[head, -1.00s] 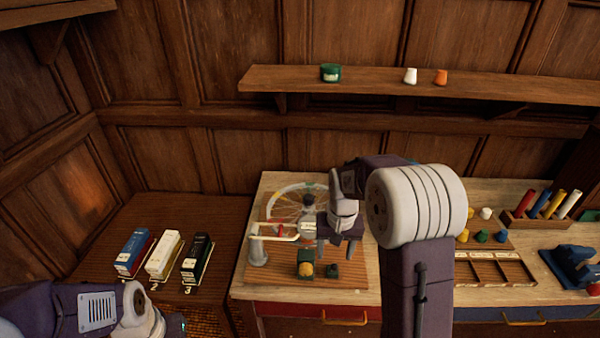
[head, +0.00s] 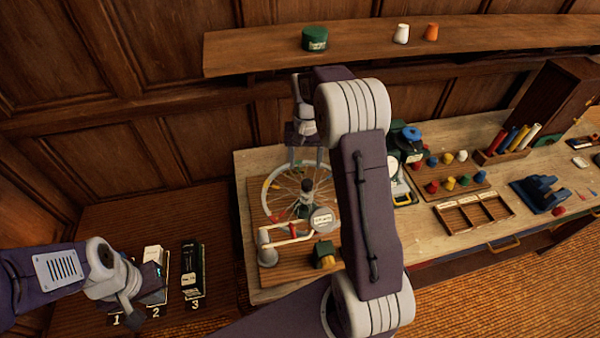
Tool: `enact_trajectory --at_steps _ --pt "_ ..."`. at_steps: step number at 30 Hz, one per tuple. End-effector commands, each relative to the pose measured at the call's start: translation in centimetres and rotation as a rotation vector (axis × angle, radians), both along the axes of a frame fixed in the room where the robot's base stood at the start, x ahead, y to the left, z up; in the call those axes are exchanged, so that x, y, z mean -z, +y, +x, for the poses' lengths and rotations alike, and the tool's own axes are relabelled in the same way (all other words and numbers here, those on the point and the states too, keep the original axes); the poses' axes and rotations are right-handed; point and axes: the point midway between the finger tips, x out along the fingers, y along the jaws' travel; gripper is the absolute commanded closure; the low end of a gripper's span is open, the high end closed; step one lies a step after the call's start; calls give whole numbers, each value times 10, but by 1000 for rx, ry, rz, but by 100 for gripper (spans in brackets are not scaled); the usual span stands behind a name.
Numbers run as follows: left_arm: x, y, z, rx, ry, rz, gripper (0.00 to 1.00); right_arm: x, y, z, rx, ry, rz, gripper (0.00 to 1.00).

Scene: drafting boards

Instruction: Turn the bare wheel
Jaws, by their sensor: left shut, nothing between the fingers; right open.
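The bare spoked wheel (head: 267,203) lies flat on a wooden board (head: 252,230) on the pale bench, with coloured marks on its rim and a dark hub (head: 307,186) in the middle. My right arm hides part of its right side. My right gripper (head: 305,158) is open and empty, fingers pointing down at the far part of the rim; I cannot tell whether they touch it. My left gripper (head: 134,312) is shut and empty, low at the left by the white block (head: 153,256), well away from the wheel.
A white and red arm with a round label (head: 322,219) reaches over the wheel's near side. Coloured pegs and trays fill the bench's right.

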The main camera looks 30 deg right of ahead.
Motion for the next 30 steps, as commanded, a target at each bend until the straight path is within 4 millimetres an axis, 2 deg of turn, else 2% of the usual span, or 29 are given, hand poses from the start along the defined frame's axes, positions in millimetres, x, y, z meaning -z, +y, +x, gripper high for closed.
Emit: enact_trajectory --at_steps 13,17,23,24,26,30 --pt "-23 0 0 0 -1 0 100 77 0 -2 -1 5 2 41" --pt "-24 0 0 0 -1 0 100 87 0 -1 -1 2 1 41" --pt "-24 0 0 0 0 0 100 88 0 -1 -1 0 0 41" --pt "-24 0 0 0 0 0 100 88 0 -1 -1 0 0 44" --pt "-24 0 0 0 0 0 100 88 0 -1 -1 0 0 61" --pt "-24 0 0 0 0 0 100 88 0 -1 -1 0 0 100"
